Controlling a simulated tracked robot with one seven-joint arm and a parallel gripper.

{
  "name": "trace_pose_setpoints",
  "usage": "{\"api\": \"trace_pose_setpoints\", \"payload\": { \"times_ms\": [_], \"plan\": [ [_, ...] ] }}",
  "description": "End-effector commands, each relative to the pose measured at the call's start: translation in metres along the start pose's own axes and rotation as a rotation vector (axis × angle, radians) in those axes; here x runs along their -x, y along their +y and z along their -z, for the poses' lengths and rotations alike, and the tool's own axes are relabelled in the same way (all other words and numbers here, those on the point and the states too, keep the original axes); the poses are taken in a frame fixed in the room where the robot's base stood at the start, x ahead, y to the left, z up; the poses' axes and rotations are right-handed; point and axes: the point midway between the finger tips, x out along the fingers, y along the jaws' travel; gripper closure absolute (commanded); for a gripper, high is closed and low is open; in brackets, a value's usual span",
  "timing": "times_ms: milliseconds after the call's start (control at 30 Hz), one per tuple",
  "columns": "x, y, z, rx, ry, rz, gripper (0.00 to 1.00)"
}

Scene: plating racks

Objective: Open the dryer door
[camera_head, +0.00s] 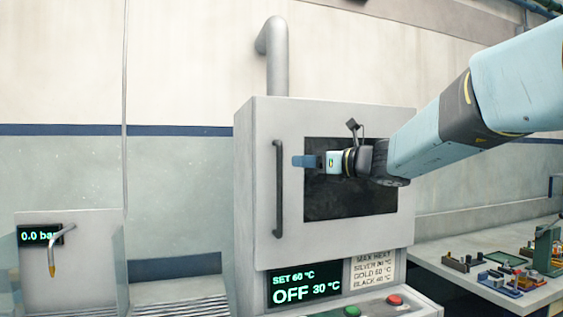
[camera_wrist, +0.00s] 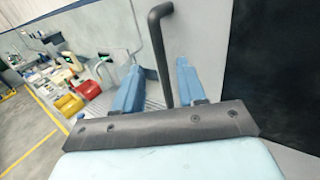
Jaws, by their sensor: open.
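The dryer (camera_head: 250,200) is a light grey cabinet with a dark window (camera_head: 340,200) in its front door, and the door looks shut. A dark vertical bar handle (camera_head: 279,190) runs along the door's left side. My gripper (camera_head: 297,161) reaches in from the right at the handle's upper half. In the wrist view the handle (camera_wrist: 160,50) passes between the two blue fingers of my open gripper (camera_wrist: 157,80), nearer the right finger. I cannot tell whether a finger touches it. The dryer's display (camera_head: 305,287) reads SET 60 °C, OFF, 30 °C.
A green button (camera_head: 352,311) and a red button (camera_head: 395,300) sit below the door. A label (camera_head: 373,272) lists heat limits. A grey pipe (camera_head: 277,60) rises from the top. A workbench (camera_head: 470,270) with small parts stands right. A gauge unit (camera_head: 70,265) stands left.

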Motion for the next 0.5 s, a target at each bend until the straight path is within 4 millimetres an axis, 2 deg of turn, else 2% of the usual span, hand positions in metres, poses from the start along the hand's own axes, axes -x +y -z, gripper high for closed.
{"api": "trace_pose_setpoints", "payload": {
  "times_ms": [300, 500],
  "plan": [
    [-0.056, 0.0, 0.001, 0.0, 0.001, -0.002, 0.59],
    [-0.08, 0.0, 0.0, 0.0, 0.0, -0.002, 0.59]
  ]
}}
